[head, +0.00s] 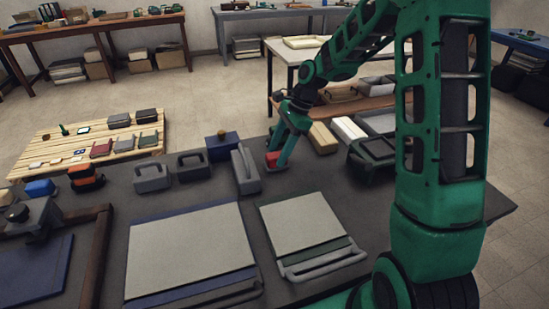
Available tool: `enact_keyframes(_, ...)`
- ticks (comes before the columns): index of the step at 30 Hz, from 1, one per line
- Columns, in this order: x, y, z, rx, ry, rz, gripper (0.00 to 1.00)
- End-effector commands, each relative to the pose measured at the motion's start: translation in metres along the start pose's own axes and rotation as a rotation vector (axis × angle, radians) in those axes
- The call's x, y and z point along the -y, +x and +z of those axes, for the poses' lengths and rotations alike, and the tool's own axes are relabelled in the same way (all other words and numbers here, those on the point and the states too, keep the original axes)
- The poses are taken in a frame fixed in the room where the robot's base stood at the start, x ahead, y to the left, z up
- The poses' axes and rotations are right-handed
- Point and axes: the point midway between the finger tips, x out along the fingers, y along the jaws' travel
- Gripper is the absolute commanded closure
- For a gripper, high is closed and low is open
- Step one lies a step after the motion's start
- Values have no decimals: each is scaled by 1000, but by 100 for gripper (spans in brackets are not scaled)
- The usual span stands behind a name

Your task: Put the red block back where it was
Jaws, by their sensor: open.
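The red block (272,160) is on the far part of the dark grey table (330,180). My gripper (281,158) reaches down at it, and a green finger covers part of its right side. The jaws are open. I cannot tell whether both fingers stand around the block or whether they touch it. Two flat grey covers lie nearer on the table: a larger one (190,245) with blue edges and a smaller one (302,224) with a green edge and a grey handle in front. What is under them is hidden.
A grey upright piece (245,170) stands just left of the red block. Behind it is a blue box with a brown knob (221,146). Grey handled blocks (152,176) stand further left. A dark green case (375,160) and boxes lie right of my gripper.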

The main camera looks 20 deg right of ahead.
Motion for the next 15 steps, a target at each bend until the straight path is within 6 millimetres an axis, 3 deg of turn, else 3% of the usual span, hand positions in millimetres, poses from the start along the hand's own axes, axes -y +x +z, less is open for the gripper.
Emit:
enact_keyframes(6,1,-47,-1,-2,1,-5,46)
enact_keyframes(15,0,-83,0,-1,2,-2,46)
